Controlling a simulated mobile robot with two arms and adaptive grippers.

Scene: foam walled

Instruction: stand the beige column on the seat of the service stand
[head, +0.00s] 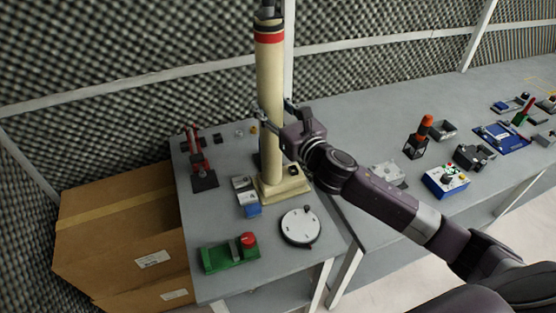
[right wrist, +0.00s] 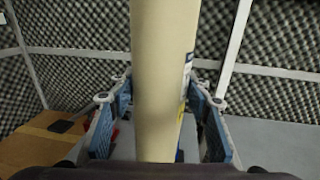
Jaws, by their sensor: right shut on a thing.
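The beige column (head: 269,90) is tall and upright, with a red and a black band near its top and a dark fitting above. It also fills the middle of the right wrist view (right wrist: 163,70), with a small label on its right side. My right gripper (head: 273,128) is shut on its shaft, one finger on each side. The column's lower end meets a square beige base (head: 284,190) on the grey table; I cannot tell whether this base is part of the column or the service stand's seat. My left gripper is not in view.
Close around the base are a blue-and-grey block (head: 252,210), a white round dial (head: 300,227), a green box with a red button (head: 230,254) and a red device (head: 200,160). Cardboard boxes (head: 120,225) stand left. More devices occupy the right table; foam walls stand behind.

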